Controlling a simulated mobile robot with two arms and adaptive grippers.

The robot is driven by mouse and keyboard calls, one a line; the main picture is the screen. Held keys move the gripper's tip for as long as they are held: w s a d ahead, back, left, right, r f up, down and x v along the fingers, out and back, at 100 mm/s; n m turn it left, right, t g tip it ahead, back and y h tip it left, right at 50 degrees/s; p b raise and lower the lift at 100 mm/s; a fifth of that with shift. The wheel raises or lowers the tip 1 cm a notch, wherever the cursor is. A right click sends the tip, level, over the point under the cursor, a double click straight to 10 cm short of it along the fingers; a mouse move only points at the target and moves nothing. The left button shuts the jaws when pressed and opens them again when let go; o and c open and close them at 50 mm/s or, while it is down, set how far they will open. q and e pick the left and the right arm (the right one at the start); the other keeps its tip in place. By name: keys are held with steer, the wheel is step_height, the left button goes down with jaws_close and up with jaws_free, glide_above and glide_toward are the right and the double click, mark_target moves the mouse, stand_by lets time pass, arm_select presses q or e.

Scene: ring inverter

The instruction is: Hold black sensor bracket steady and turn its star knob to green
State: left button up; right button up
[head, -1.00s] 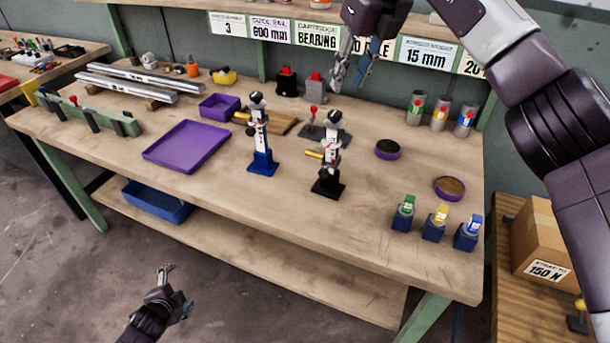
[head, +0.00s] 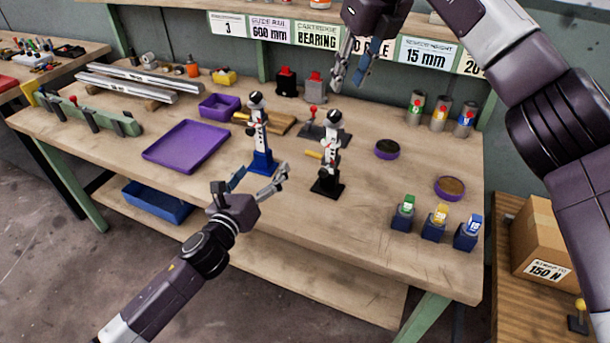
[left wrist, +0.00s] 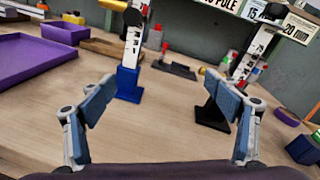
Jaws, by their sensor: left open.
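The black sensor bracket (head: 327,187) stands upright on the bench, with a white marked post on a black base. Dark knobs and a yellow lever show on its post; which is the star knob, and any green mark, are too small to tell. In the left wrist view its black base (left wrist: 212,117) is near the right finger. My left gripper (head: 259,180) is open and empty at the bench's front edge, in front of the blue-based bracket (head: 263,160) and left of the black one. My right gripper (head: 350,78) is raised above the back of the bench, its fingers apart and empty.
The blue-based bracket stands close left of the black one. A purple tray (head: 187,147) lies further left. A red-knobbed fixture (head: 312,128) is behind. Round purple-rimmed dishes (head: 387,149) and several small blue-based blocks (head: 434,231) are at right.

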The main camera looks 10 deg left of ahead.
mark_target(330, 159)
arm_select(q)
steer(key=s+d+m+h, duration=0.1)
steer(key=d+m+h, duration=0.2)
steer(key=d+m, duration=0.5)
steer(key=w+d, duration=0.2)
steer(key=w+d+n, duration=0.1)
steer(key=w, duration=0.1)
steer(key=w+d+n, duration=0.1)
steer(key=w+d, duration=0.1)
steer(key=w, duration=0.1)
steer(key=shift+d+r, duration=0.35)
steer(key=shift+r, duration=0.05)
